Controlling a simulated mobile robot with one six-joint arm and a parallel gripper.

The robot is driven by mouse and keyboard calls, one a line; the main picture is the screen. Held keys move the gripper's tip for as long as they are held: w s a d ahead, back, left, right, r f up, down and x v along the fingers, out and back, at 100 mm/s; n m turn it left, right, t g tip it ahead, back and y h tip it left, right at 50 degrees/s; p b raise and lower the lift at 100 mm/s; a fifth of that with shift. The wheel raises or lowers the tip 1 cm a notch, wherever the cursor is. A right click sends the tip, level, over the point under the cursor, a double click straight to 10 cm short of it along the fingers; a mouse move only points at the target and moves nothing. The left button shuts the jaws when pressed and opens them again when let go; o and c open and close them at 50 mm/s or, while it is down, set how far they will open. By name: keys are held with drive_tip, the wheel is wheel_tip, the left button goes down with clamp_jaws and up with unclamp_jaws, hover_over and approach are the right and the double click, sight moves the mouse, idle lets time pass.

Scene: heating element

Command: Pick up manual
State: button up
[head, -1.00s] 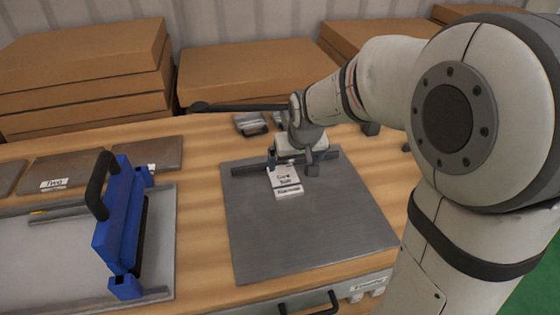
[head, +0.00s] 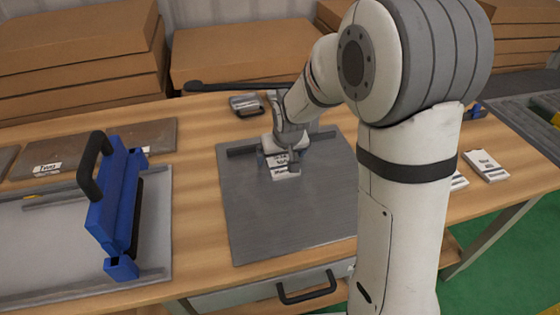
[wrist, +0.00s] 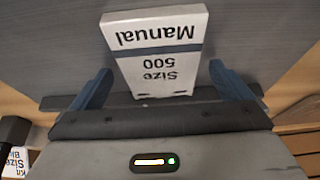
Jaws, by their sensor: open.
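The manual (wrist: 160,35) is a white booklet with a dark blue stripe, printed "Manual" and "Size 500". It lies on a grey mat (head: 250,220); in the head view my arm partly hides the manual (head: 284,173). My gripper (wrist: 160,68) is open. In the wrist view its two blue fingers stand on either side of the manual's near part, with a gap on each side. In the head view my gripper (head: 278,162) is over the manual's far end. I cannot tell its exact height above the mat.
A blue frame with a black handle (head: 118,205) stands on a pale plate at the left. A small grey metal case (head: 247,105) lies behind the mat. Another white booklet (head: 486,166) lies at the right. Brown boxes (head: 80,60) are stacked at the back. A drawer handle (head: 307,290) is in front.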

drive_tip(key=shift+c, duration=0.4)
drive_tip(key=c, duration=1.1)
